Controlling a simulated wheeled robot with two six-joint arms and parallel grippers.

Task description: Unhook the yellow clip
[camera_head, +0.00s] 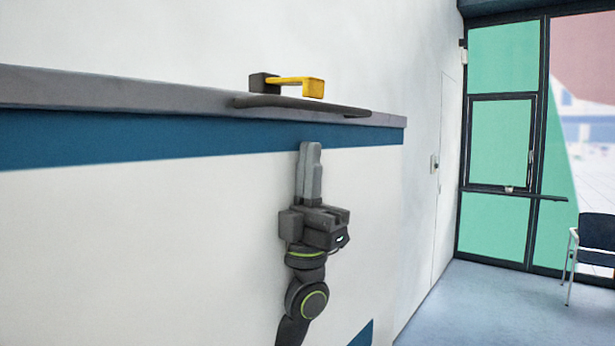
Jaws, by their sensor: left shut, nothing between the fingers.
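The yellow clip (312,87) is at the top of the grey ledge, joined at its left end to a dark grey block (262,82). It sticks out to the right with a thicker yellow end. My left gripper (310,148) points upward below the ledge, in front of the white wall panel. Its grey fingers are together with nothing between them, apart from the clip and below it. My right gripper is not in view.
A dark bar (300,104) runs along the grey ledge (120,92) just below the clip. A blue stripe (150,140) lies under the ledge. A glazed door (505,140) and a chair (594,240) stand far right. Blue floor there is open.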

